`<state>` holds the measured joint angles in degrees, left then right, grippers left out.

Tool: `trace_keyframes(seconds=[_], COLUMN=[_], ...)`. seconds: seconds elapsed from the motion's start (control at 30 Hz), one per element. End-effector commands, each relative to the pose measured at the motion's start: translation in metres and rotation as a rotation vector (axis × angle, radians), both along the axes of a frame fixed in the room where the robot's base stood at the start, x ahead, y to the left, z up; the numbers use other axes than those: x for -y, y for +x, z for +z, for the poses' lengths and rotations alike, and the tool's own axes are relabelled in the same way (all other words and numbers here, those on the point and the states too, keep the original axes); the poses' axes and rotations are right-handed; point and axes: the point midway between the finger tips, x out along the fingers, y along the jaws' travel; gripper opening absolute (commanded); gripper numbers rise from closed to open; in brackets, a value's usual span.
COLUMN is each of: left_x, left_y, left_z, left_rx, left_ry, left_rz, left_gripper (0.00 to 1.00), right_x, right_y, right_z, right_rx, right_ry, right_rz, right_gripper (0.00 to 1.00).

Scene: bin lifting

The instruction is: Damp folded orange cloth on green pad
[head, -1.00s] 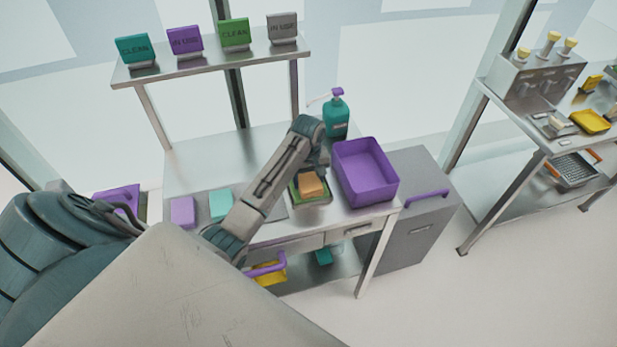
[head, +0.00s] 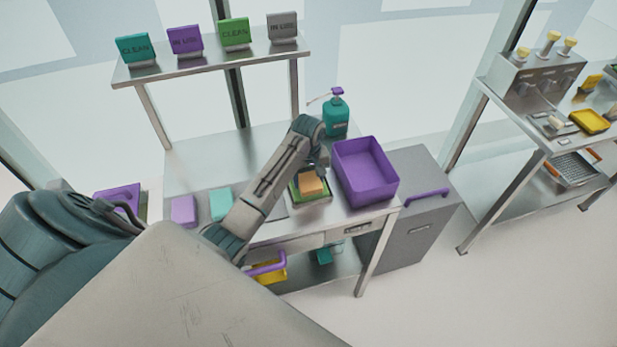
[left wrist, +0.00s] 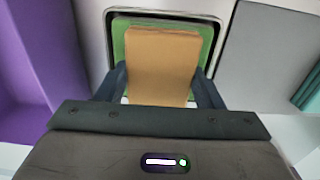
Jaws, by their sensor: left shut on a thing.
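The folded orange cloth (head: 311,184) is over the green pad (head: 297,191) on the metal table. The left wrist view shows the cloth (left wrist: 160,62) between the fingers of my left gripper (left wrist: 158,92), which is shut on it. The green pad (left wrist: 120,40) lies under the cloth in a metal-rimmed tray (left wrist: 108,22). I cannot tell whether the cloth touches the pad. In the head view my left gripper (head: 318,172) is partly hidden by its own wrist. My right gripper is not in view.
A purple bin (head: 365,172) stands right of the pad, and a teal pump bottle (head: 336,118) behind. Purple (head: 183,211) and teal (head: 221,204) folded cloths lie to the left. A shelf with several signs (head: 215,62) is above. A grey cabinet (head: 415,220) stands at the right.

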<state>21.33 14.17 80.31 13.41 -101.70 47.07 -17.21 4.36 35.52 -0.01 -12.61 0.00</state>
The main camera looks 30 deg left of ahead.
Motion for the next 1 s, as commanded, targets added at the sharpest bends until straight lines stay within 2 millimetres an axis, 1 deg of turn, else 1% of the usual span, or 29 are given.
trace_keyframes(seconds=[0.17,0.27,1.0], left_x=[0.0,0.0,0.0], left_y=[-0.001,-0.001,0.0], left_z=[-0.002,0.001,0.061], left_rx=[-0.003,-0.003,-0.001], left_ry=[-0.001,-0.002,-0.001], left_rz=[0.0,0.0,0.0], left_gripper=[0.43,0.43,0.43], right_x=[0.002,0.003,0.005], right_y=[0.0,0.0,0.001], right_z=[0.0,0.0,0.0], right_rx=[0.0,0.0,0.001], right_ry=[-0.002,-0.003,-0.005], right_rz=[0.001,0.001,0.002], right_gripper=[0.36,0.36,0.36])
